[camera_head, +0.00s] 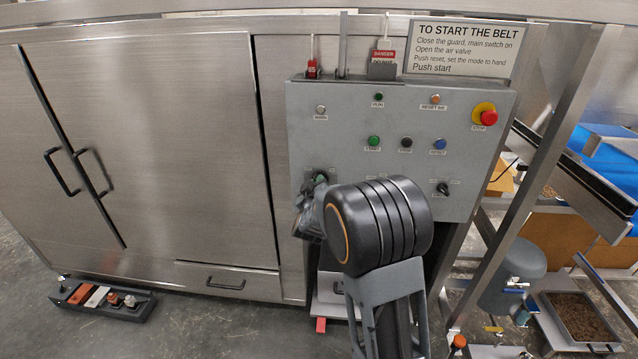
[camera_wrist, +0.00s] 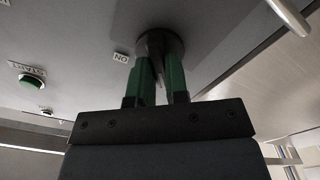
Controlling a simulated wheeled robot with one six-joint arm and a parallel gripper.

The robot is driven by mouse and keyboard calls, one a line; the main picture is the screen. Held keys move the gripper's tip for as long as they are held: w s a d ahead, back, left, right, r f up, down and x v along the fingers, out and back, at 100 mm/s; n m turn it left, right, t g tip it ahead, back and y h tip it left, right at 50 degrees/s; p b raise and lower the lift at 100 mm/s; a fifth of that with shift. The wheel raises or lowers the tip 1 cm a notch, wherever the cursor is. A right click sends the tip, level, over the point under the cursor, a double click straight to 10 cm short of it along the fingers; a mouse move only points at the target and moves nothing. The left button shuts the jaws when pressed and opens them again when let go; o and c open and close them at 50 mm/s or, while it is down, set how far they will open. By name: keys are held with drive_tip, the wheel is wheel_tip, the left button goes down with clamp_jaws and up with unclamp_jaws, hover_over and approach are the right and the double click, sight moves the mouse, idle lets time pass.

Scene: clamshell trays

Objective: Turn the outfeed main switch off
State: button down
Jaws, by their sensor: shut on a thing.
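The main switch is a dark round rotary knob (camera_wrist: 158,41) on the underside-seen grey panel in the wrist view. An ON label (camera_wrist: 121,57) sits beside it. My gripper (camera_wrist: 161,68) has two green fingers shut on the knob's grip, one on each side. In the head view my gripper (camera_head: 318,180) is at the lower left of the grey control panel (camera_head: 345,135). There it hides most of the switch and its labels. I cannot read the switch's exact position.
The green start button (camera_head: 374,141), a black stop button (camera_head: 406,143) and a blue reset button (camera_head: 438,144) lie above my arm. A red emergency stop (camera_head: 488,117) is at the upper right. A black selector (camera_head: 443,188) is at the lower right.

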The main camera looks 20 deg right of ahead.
drive_tip(key=shift+n, duration=0.9)
drive_tip(key=c, duration=1.1)
unclamp_jaws()
drive_tip(key=v, duration=1.4)
